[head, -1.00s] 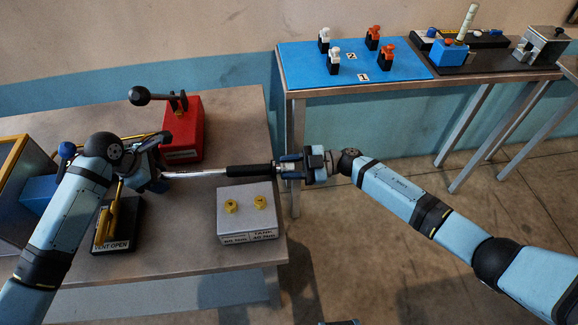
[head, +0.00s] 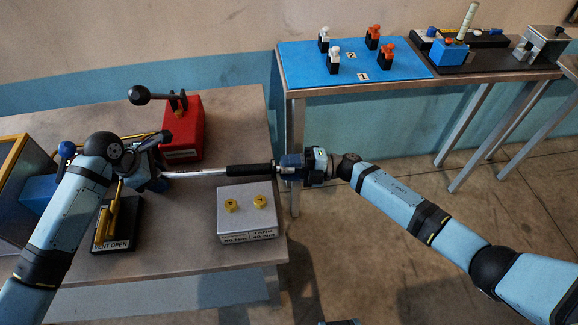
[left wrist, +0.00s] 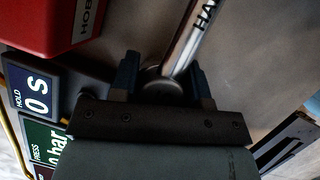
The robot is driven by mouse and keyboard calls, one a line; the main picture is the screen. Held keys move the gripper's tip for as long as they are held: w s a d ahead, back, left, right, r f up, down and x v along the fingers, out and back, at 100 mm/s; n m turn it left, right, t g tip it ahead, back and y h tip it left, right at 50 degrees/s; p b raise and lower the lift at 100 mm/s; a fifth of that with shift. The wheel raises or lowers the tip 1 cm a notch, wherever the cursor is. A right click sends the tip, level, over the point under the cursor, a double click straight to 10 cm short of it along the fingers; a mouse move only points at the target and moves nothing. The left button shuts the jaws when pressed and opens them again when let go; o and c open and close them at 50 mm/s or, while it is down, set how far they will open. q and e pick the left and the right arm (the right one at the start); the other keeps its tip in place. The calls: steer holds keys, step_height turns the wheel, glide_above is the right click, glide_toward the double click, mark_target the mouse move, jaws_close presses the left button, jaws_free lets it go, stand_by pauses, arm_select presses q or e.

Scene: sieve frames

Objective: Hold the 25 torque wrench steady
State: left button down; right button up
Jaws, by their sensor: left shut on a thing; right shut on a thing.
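The torque wrench, with a silver shaft and black handle (head: 250,170), lies level between my two grippers; no 25 is readable on it. My left gripper (head: 155,176) is shut on its head end at the left, partly hidden by the arm in the head view. In the left wrist view my left gripper (left wrist: 163,84) has its fingers either side of the round head, and the silver shaft (left wrist: 190,45) with dark lettering runs up from it. My right gripper (head: 283,169) is shut on the end of the black handle, just past the table's right edge.
A grey box (head: 232,224) with two yellow knobs sits just below the handle. A red device (head: 185,135) with a black-knobbed lever stands behind the wrench. A yellow lever on a "VENT OPEN" base (head: 121,240) is near my left arm. A blue mat (head: 300,65) lies on the back bench.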

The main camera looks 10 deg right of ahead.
steer(key=n, duration=0.6)
steer(key=shift+f+y, duration=0.1)
steer(key=shift+y, duration=0.2)
steer(key=n, duration=0.5)
steer(key=shift+n, duration=0.4)
steer(key=o, duration=0.9)
steer(key=d, duration=0.4)
steer(key=d+f, duration=0.1)
steer(key=d, duration=0.3)
steer(key=d+f, duration=0.1)
steer(key=d, duration=0.3)
steer(key=shift+s, duration=0.3)
arm_select(q)
steer(key=c, duration=0.5)
jaws_free()
